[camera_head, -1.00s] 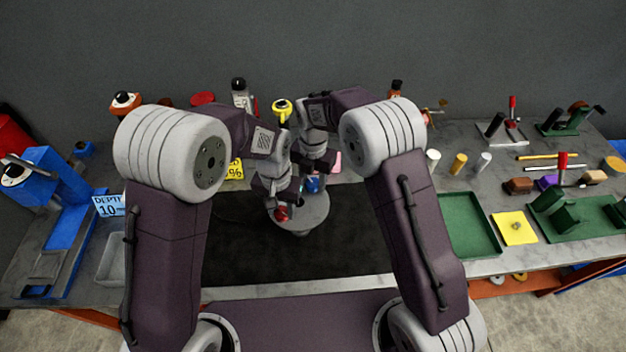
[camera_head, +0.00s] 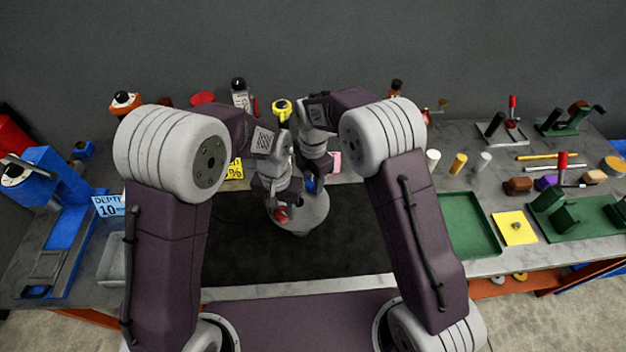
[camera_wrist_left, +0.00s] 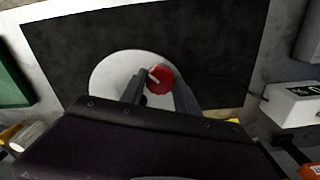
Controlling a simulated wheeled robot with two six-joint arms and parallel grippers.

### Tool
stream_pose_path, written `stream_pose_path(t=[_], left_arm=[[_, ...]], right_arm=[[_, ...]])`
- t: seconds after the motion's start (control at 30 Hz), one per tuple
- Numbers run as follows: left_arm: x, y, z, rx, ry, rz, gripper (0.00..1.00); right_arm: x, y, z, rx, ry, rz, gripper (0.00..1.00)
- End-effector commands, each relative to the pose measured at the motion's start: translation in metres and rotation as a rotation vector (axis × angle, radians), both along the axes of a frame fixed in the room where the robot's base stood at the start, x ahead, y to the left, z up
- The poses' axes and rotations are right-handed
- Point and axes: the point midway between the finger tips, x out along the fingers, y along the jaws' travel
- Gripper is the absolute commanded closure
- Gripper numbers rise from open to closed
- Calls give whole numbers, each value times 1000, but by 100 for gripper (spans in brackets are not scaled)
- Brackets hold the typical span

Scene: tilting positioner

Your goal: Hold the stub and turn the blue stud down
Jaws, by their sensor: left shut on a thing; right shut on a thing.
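A round light-grey plate (camera_head: 312,213) stands on the black mat, with a red stub (camera_head: 281,215) at its near left and a blue stud (camera_head: 309,185) towards its back. My left gripper (camera_head: 280,207) is shut on the red stub. In the left wrist view the red stub (camera_wrist_left: 160,81), with a pale mark on top, sits between my left fingers (camera_wrist_left: 161,92) above the plate (camera_wrist_left: 112,68). My right gripper (camera_head: 311,178) is shut on the blue stud, which is mostly hidden by the gripper and the wrist.
The black mat (camera_head: 240,250) is clear around the plate. A green tray (camera_head: 470,225) and a yellow square (camera_head: 515,228) lie to the right. A blue fixture (camera_head: 60,220) and a grey bin (camera_head: 112,262) stand to the left. My two wrists are close together over the plate.

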Motion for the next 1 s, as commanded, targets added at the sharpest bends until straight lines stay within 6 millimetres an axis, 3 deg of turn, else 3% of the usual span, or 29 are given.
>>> stream_pose_path(t=[1.0], left_arm=[[0, 0, 0, 0, -1, -1, 100]], right_arm=[[0, 1, 1, 2, -3, -962, 100]])
